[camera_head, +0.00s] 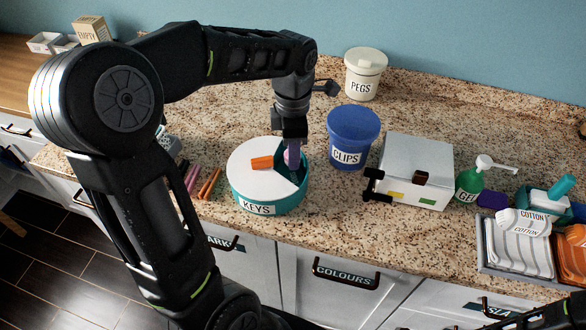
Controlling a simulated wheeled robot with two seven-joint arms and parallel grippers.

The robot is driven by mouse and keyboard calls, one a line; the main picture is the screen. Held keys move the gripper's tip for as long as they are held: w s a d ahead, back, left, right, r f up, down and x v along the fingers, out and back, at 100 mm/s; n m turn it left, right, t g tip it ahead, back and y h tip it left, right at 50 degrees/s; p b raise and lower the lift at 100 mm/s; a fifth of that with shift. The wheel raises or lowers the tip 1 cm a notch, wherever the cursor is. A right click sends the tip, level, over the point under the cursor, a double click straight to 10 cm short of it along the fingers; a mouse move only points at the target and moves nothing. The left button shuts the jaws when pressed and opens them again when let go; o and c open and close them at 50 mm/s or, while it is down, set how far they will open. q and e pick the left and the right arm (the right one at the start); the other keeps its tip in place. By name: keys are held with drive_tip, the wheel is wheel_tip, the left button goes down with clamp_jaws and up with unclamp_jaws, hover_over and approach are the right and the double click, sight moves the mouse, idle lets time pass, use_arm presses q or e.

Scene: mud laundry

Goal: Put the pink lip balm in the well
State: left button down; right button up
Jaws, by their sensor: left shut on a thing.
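A round teal tub labelled KEYS (262,207) stands on the counter with a white top. A wedge-shaped opening (303,167), the well, shows at the right of its top. My left gripper (292,160) points down at this opening and is shut on a small pink thing (287,156), which looks like the pink lip balm. The fingers hide most of it, and I cannot tell whether it touches the floor of the well. An orange block (262,162) sits on the white top. A black part of my right arm shows at the bottom right; its jaws are unclear.
A blue CLIPS tub (352,137) stands close to the right of the gripper, with a white PEGS pot (364,75) behind. A silver box (416,165), a green pump bottle (470,185) and a grey tray (485,252) are further right. Pink and orange sticks (209,184) lie left.

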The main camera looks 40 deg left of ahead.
sight(293, 178)
use_arm(q)
drive_tip(key=shift+f, duration=1.15)
drive_tip(key=shift+f+p, duration=0.4)
drive_tip(key=shift+f, duration=1.5)
drive_tip(key=shift+f, duration=0.2)
drive_tip(key=c, duration=1.3)
unclamp_jaws()
drive_tip(key=shift+r, duration=0.1)
drive_tip(key=shift+r, duration=0.1)
wheel_tip(293, 178, up, 12)
drive_tip(key=shift+r+b, duration=0.1)
drive_tip(key=shift+b, duration=0.5)
